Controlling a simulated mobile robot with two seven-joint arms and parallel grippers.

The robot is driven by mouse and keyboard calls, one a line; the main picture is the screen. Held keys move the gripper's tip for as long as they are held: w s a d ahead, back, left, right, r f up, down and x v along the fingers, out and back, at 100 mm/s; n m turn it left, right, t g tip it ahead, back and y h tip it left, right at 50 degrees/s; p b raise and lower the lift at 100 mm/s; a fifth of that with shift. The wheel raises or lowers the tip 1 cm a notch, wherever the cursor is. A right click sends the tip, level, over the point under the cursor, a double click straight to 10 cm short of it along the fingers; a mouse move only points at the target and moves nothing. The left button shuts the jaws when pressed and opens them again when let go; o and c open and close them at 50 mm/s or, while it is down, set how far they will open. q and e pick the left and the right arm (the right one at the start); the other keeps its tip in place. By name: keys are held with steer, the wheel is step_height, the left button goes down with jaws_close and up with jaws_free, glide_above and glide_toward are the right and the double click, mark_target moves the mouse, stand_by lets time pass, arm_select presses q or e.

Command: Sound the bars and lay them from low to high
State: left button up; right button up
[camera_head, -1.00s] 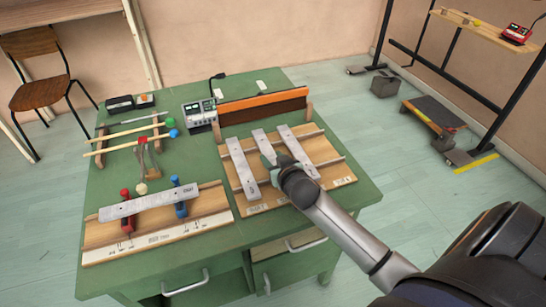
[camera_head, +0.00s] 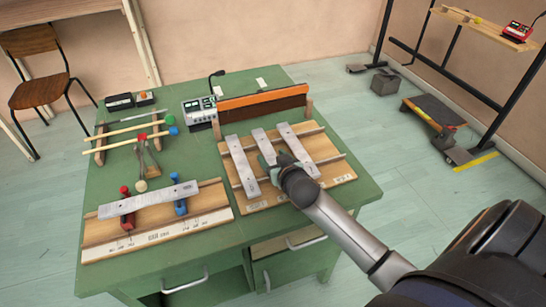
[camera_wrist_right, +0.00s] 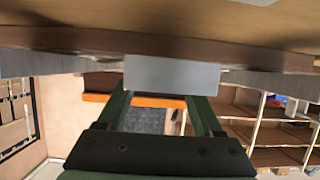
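Three grey metal bars lie side by side across a wooden rack: the left bar (camera_head: 240,165), the middle bar (camera_head: 261,137) and the right bar (camera_head: 299,152). Another metal bar (camera_head: 155,199) lies over a red support (camera_head: 126,206) and a blue support (camera_head: 179,192) on the left board. My right gripper (camera_head: 270,161) is at the near end of the middle bar. In the right wrist view its green fingers (camera_wrist_right: 162,98) stand apart and reach a pale bar face (camera_wrist_right: 172,75), which hides the tips. Whether they grip it cannot be told. My left gripper is out of view.
Two mallets with green and blue heads (camera_head: 168,132) lie on a stand at the back left. A meter box with a microphone (camera_head: 197,110) and an orange-topped divider (camera_head: 262,99) stand behind the rack. The green tabletop (camera_head: 205,160) is clear between the boards.

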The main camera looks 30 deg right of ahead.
steer(key=shift+o, duration=0.6)
steer(key=p+v, duration=0.1)
steer(key=v, duration=1)
steer(key=shift+s+a, duration=0.1)
steer(key=shift+s, duration=0.1)
steer(key=shift+s+a+r, duration=0.1)
steer(key=shift+s+r, duration=0.2)
steer(key=shift+s, duration=0.2)
